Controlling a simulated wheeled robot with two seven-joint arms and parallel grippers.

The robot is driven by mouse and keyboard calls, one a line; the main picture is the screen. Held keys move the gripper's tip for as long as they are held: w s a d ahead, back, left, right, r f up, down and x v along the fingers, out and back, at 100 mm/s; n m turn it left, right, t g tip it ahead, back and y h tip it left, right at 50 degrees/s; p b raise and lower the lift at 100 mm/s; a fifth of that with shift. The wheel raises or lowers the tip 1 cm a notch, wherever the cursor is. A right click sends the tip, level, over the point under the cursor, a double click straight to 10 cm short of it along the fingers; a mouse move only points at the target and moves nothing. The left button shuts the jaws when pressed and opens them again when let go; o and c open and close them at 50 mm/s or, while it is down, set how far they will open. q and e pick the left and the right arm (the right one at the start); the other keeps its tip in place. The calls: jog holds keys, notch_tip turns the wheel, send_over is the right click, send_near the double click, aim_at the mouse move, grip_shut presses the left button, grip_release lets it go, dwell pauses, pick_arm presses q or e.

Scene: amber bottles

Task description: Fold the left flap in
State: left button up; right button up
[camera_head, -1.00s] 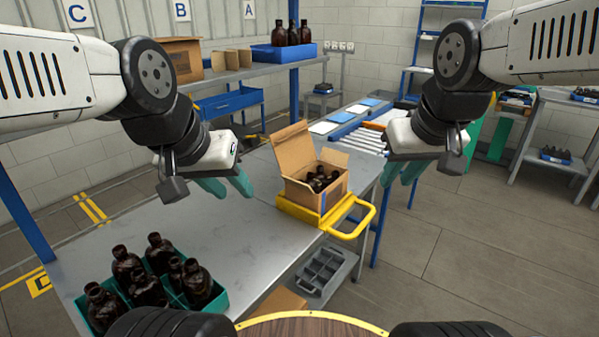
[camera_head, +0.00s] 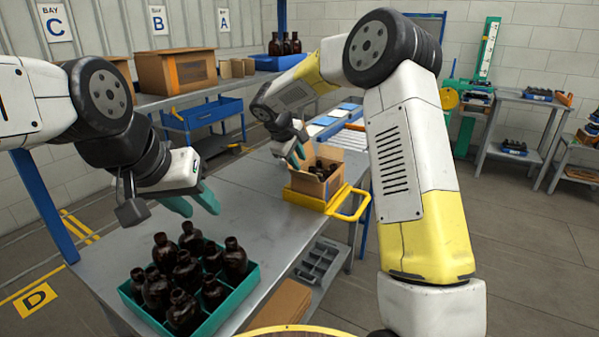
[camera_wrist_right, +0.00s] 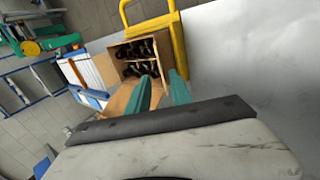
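An open cardboard box (camera_head: 312,188) with dark bottles inside stands in a yellow holder (camera_head: 353,208) at the table's far right corner. My right gripper (camera_head: 297,152) is over the box's back-left side and partly covers the flap there. In the right wrist view my right gripper (camera_wrist_right: 161,82) is open, its teal fingers apart at the box's near edge. A cardboard flap (camera_wrist_right: 115,101) there slants outward beside one finger; contact is unclear. My left gripper (camera_head: 196,202) is open and empty above the table, behind the teal crate and well left of the box.
A teal crate (camera_head: 238,302) with several amber bottles stands at the table's front. A grey divided tray (camera_head: 321,262) sits below the table's right edge. Bare table (camera_head: 262,212) lies between crate and box. A roller conveyor (camera_head: 347,138) is behind the box.

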aim_at(302, 172)
jog(key=x, duration=0.8)
jog(key=shift+w+a+f, duration=0.25)
jog(key=shift+w+f, duration=0.15)
jog(key=shift+c, duration=0.3)
grip_shut()
dwell(0.8)
